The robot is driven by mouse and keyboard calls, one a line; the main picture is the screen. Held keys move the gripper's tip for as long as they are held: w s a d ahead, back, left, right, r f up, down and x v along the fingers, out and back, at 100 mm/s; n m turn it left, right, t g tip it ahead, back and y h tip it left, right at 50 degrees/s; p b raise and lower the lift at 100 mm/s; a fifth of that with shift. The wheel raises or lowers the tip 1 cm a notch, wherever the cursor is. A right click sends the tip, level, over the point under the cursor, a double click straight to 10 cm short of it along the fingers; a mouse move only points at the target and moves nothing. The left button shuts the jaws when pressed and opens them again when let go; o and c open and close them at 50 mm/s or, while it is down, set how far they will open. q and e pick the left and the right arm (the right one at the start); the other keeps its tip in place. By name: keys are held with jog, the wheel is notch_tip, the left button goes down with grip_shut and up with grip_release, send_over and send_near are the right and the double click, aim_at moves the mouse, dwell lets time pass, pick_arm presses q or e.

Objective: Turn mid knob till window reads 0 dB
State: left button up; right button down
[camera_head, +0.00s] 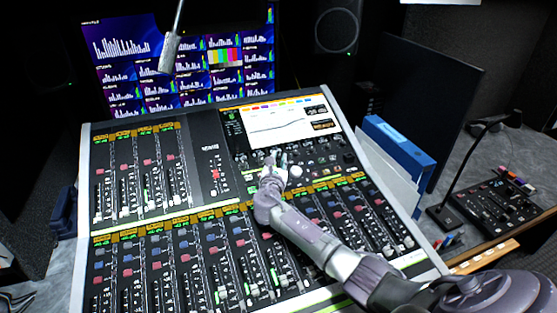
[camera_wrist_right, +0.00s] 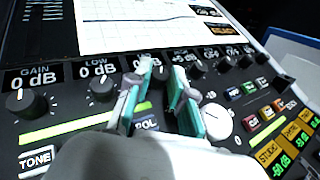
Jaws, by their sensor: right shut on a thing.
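My right gripper (camera_head: 273,160) reaches over the mixing console to the knob row under its screen. In the right wrist view its two green-padded fingers (camera_wrist_right: 162,72) are closed around the mid knob (camera_wrist_right: 157,88), third in the row. The fingers hide most of this knob. The mid window (camera_wrist_right: 144,57) is partly covered by a fingertip, so I cannot read its value surely. To its left, the gain window (camera_wrist_right: 28,80) and the low window (camera_wrist_right: 97,70) read 0 dB. My left gripper is not in view.
The low knob (camera_wrist_right: 102,88) and gain knob (camera_wrist_right: 24,103) stand left of the fingers; more knobs are close on the right. A large white dial (camera_wrist_right: 217,121) is just right of the fingers. A gooseneck microphone (camera_head: 172,50) hangs over the console's back.

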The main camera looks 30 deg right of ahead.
jog(key=c, duration=1)
grip_release()
jog(key=shift+c, duration=0.2)
jog(key=shift+s, duration=0.1)
jog(key=v, duration=1.2)
jog(key=shift+r, duration=0.1)
